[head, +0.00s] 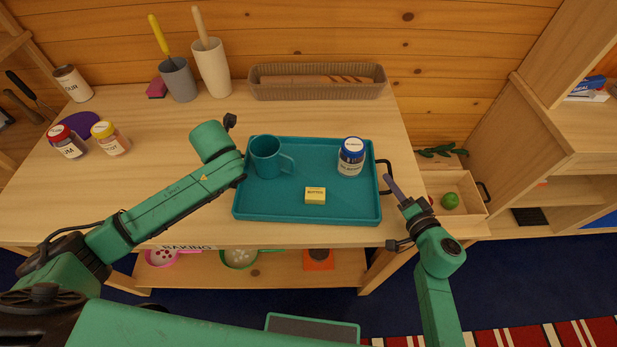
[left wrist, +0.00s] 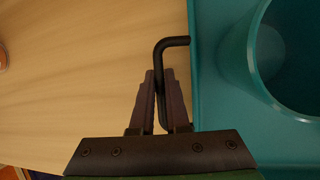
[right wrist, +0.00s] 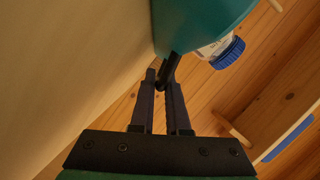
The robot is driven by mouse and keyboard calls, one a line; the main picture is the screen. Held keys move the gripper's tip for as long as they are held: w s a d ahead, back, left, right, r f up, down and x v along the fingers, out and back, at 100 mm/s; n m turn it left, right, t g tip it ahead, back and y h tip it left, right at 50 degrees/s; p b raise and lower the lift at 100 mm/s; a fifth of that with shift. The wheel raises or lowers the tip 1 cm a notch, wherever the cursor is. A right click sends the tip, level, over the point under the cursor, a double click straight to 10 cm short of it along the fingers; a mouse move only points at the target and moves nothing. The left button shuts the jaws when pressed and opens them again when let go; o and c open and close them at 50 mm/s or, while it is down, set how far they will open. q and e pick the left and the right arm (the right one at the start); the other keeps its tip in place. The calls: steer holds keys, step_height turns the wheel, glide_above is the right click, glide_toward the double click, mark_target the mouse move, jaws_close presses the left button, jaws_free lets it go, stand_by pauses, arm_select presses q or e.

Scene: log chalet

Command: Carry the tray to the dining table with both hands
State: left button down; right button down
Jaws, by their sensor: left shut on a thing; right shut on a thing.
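The teal tray (head: 350,207) lies on the wooden worktop, close to its front edge. A teal mug (head: 265,158), a jar with a blue-and-white lid (head: 351,157) and a yellow butter block (head: 315,196) stand on it. My left gripper (left wrist: 160,88) is shut on the tray's black left handle (left wrist: 172,41); in the head view my arm hides that grip. My right gripper (head: 391,188) is shut on the black right handle (head: 386,164). The right wrist view also shows this grip (right wrist: 163,85). No dining table can be made out.
A bread basket (head: 316,82), two utensil pots (head: 212,68) and spice jars (head: 110,138) stand on the worktop (head: 150,205). A crate (head: 462,208) with a green fruit is at right. Below the worktop is a shelf labelled baking (head: 210,262). Blue floor shows in front.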

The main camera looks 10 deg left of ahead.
stand_by(0.4)
